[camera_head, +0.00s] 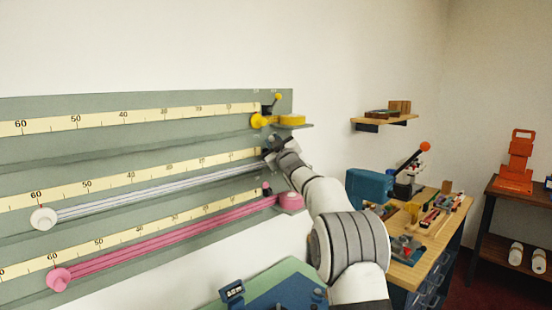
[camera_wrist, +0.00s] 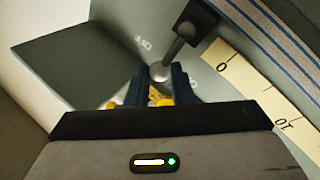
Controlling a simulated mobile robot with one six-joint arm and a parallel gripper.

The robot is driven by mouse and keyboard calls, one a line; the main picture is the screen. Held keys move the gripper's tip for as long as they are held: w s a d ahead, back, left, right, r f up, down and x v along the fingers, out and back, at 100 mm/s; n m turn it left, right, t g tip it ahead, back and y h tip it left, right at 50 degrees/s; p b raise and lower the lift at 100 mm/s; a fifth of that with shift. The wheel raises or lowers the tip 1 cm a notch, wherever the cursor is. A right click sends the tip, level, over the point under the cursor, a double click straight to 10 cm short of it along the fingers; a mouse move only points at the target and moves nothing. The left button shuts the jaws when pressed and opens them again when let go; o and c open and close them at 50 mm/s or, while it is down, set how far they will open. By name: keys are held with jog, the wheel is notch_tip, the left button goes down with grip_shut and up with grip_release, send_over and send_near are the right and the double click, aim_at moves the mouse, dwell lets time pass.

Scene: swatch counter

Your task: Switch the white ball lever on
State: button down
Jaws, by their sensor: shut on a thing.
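The white ball (camera_wrist: 160,72) sits between the two fingertips of my gripper (camera_wrist: 166,80) in the wrist view, and the gripper is shut on it. A grey stem (camera_wrist: 180,47) runs from the ball up and right to a dark square base (camera_wrist: 197,19) on the grey-green board. Small labels are printed on either side of the stem; one looks like OFF, the other is partly hidden by a finger. In the head view my gripper (camera_head: 270,149) is at the right end of the middle row and hides the white ball there.
The board (camera_head: 140,152) carries ruler strips, a striped ribbon (camera_head: 150,193) and a pink ribbon (camera_head: 170,236). A yellow ball lever (camera_head: 278,97) is above my gripper, and a pink holder (camera_head: 290,201) is below. A workbench (camera_head: 425,245) stands to the right.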

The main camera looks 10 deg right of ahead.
jog(key=shift+s+a+f+n+y+b, duration=0.25)
jog(key=shift+n+y+b, duration=0.7)
jog(key=shift+n, duration=0.6)
jog(key=shift+s+a+f+n+y+b, duration=0.25)
jog(key=shift+n+y+b, duration=0.45)
jog(key=shift+n+b, duration=0.65)
jog(key=shift+s+a+f+n+y+b, duration=0.15)
jog(key=shift+a+f+n+y+b, duration=0.15)
jog(key=shift+n+y+b, duration=1)
jog(key=shift+a+n+h+p, duration=0.1)
jog(key=shift+n+h+p, duration=0.2)
jog(key=shift+n, duration=0.3)
jog(key=c, duration=1.3)
grip_release()
jog(key=shift+r, duration=0.1)
jog(key=b+v, duration=0.3)
jog(key=v, duration=0.4)
jog(key=shift+s+f, duration=0.3)
